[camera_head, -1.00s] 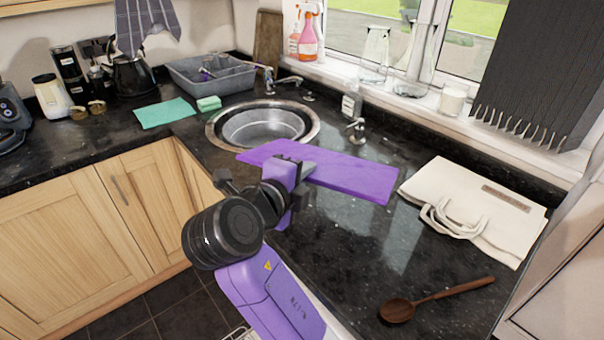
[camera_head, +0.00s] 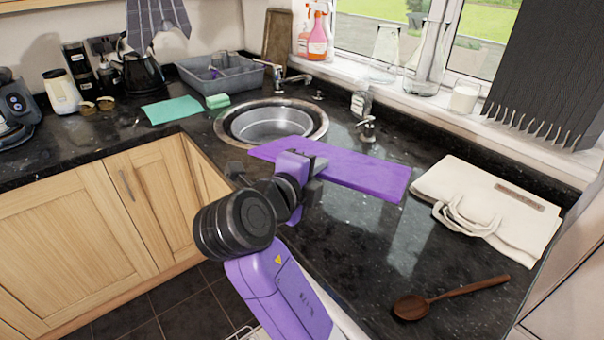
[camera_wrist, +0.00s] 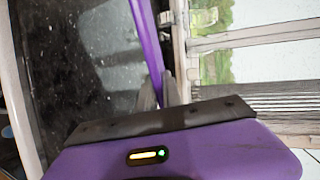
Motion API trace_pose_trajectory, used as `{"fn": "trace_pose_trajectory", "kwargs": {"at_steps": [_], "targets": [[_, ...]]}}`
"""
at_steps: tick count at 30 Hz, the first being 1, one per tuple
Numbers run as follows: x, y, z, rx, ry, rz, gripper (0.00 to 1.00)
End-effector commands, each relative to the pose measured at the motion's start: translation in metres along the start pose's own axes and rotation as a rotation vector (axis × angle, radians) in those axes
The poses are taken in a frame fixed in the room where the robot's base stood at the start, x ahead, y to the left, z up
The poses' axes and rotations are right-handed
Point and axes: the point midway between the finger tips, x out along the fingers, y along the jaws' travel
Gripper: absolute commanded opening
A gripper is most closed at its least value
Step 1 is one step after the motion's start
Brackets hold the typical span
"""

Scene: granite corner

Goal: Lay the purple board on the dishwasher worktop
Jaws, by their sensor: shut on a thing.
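The purple board (camera_head: 365,176) is a flat, thin rectangle in the head view, above the black granite worktop (camera_head: 365,255) to the right of the sink. My gripper (camera_head: 312,168) is shut on its near long edge, towards the left part of the board. In the wrist view the board (camera_wrist: 147,45) shows edge-on as a narrow purple strip running up from between my fingers (camera_wrist: 160,92). I cannot tell exactly how high the board is over the worktop. The dishwasher itself is not clearly seen.
A folded cream bag (camera_head: 490,205) lies right of the board, and a wooden spoon (camera_head: 450,296) lies nearer the front. Bare worktop shows between board and spoon. Glass vessels (camera_head: 428,65) stand on the sill.

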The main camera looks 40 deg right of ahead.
Motion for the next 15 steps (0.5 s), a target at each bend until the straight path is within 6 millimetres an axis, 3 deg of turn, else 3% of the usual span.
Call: {"fn": "trace_pose_trajectory", "kwargs": {"at_steps": [15], "targets": [[0.008, 0.031, -0.008, 0.002, -0.002, -0.048, 0.00]]}}
